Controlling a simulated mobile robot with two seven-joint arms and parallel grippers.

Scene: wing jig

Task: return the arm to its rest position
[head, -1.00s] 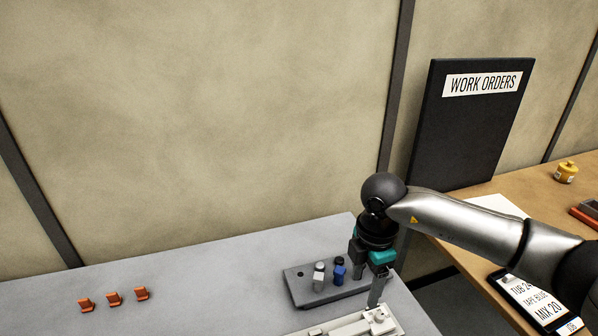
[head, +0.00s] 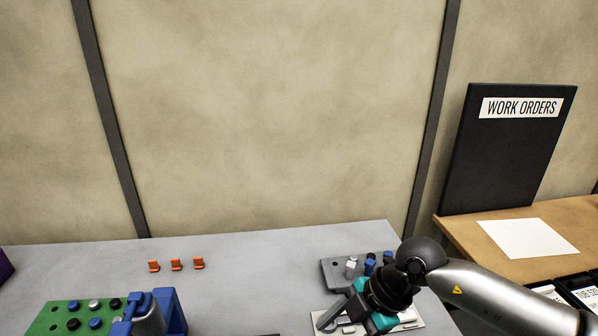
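My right arm comes in from the right, low in the head view. Its gripper (head: 345,320) has dark and teal parts and points down and to the left. It is over or beside a pale plate (head: 408,318) at the table's front right. One grey finger shows; the other is mostly hidden by the gripper body or the picture's edge, so I cannot tell how far apart they are. I see nothing held in it. My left gripper is not in view.
A grey block (head: 335,275) with grey and blue pegs stands just behind the gripper. Three orange clips (head: 176,265) lie at the back left. A green board (head: 62,318) with pegs and a blue stand (head: 172,312) are at front left. A black work-orders board (head: 510,160) stands at right.

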